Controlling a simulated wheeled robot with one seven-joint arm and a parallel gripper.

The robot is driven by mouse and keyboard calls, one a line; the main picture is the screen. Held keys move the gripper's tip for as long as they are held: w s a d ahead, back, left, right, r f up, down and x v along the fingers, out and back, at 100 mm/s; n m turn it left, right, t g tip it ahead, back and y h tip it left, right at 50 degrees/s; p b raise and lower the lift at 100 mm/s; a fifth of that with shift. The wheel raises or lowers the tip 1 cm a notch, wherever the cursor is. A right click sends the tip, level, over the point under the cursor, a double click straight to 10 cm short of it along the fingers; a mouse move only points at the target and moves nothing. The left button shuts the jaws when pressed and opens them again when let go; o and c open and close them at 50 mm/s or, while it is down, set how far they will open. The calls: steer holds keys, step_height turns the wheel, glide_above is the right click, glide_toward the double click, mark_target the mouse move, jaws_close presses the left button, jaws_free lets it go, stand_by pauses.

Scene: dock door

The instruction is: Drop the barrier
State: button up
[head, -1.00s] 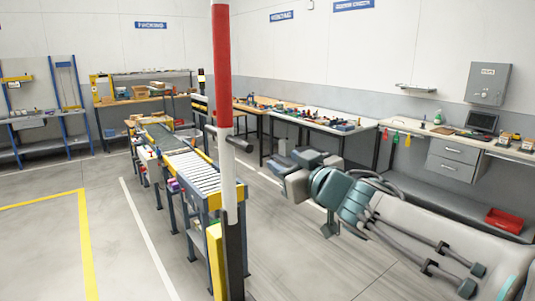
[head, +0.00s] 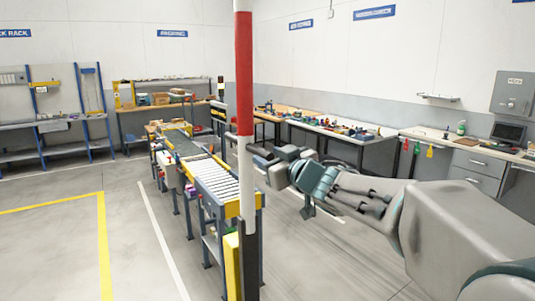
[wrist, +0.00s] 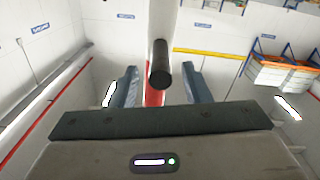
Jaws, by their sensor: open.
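The barrier is a red and white pole (head: 244,85) that stands upright in the head view, above a dark post (head: 251,265). Its black handle (wrist: 160,72) shows end-on in the wrist view, with a red and white stretch of the pole behind it. My gripper (wrist: 160,86) is open, with one finger on each side of the handle in the picture. I cannot tell how deep the handle sits between the fingers; no contact shows. In the head view my gripper (head: 267,163) is just right of the pole, and the fingertips are hard to make out.
A roller conveyor (head: 212,182) stands close left of the pole, with a yellow panel (head: 232,264) by the post. A long workbench (head: 335,133) with small items runs along the back wall. The floor (head: 60,245) on the left is open, with yellow lines.

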steer(key=shift+x, duration=1.25)
jaws_close()
steer(key=shift+d, duration=0.15)
steer(key=shift+f, duration=0.1)
